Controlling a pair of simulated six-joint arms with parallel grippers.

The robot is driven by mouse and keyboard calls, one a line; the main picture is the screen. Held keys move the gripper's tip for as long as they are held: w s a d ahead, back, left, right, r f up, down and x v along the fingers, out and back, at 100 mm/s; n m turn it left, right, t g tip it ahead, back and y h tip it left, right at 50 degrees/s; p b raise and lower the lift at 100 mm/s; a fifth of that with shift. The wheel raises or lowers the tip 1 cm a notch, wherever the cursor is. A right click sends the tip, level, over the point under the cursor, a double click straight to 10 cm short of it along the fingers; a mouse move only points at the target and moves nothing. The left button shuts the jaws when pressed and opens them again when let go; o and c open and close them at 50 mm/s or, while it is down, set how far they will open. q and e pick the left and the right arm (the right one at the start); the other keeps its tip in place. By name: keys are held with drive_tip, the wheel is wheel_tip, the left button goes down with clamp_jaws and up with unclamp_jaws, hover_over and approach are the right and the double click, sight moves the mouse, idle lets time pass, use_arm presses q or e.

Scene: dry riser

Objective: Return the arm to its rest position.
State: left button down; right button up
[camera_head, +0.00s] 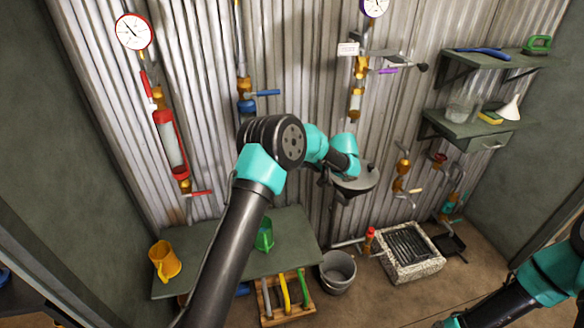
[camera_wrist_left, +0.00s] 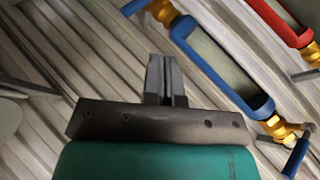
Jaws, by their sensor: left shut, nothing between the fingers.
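My left arm (camera_head: 228,245) rises from the bottom of the head view, bends at a dark elbow joint, and reaches right in front of the corrugated wall. Its wrist is at the picture's middle, and its fingers are hard to make out there. In the left wrist view my left gripper (camera_wrist_left: 165,72) is shut, with its two grey fingers together and nothing between them. Behind it is the corrugated wall (camera_wrist_left: 105,60). My right arm (camera_head: 550,275) shows at the lower right of the head view; its gripper is out of view.
A red-framed sight glass (camera_head: 171,142) is at left; a blue-framed one (camera_wrist_left: 222,62) shows beside the fingers in the wrist view. A grey dish (camera_head: 360,184) is close to my left wrist. The bench (camera_head: 195,240) holds a yellow jug (camera_head: 164,260) and green cup (camera_head: 265,237). Shelves (camera_head: 470,130) stand right.

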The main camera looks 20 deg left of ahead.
use_arm(q)
drive_tip(key=shift+d, duration=0.1)
idle(0.4)
drive_tip(key=s+d+f+m+g+h, duration=0.1)
drive_tip(key=s+d+f+m+h, duration=0.15)
drive_tip(key=s+f, duration=0.4)
drive_tip(key=s+d+f+m+h, duration=0.1)
drive_tip(key=s+f+h, duration=0.3)
drive_tip(key=s+f, duration=0.3)
drive_tip(key=s+d+f+m+g+h, duration=0.1)
drive_tip(key=s+d+f+h, duration=0.1)
drive_tip(key=s+f+h, duration=0.45)
drive_tip(key=s+d+f+t+h, duration=0.1)
drive_tip(key=s+f+t, duration=0.1)
drive_tip(key=s, duration=0.7)
drive_tip(key=s+f+n+t, duration=0.1)
drive_tip(key=s+f+t, duration=0.1)
drive_tip(key=s, duration=0.7)
drive_tip(key=shift+s+d+f+h, duration=0.35)
drive_tip(key=shift+d+f+h, duration=0.05)
drive_tip(key=shift+f, duration=0.2)
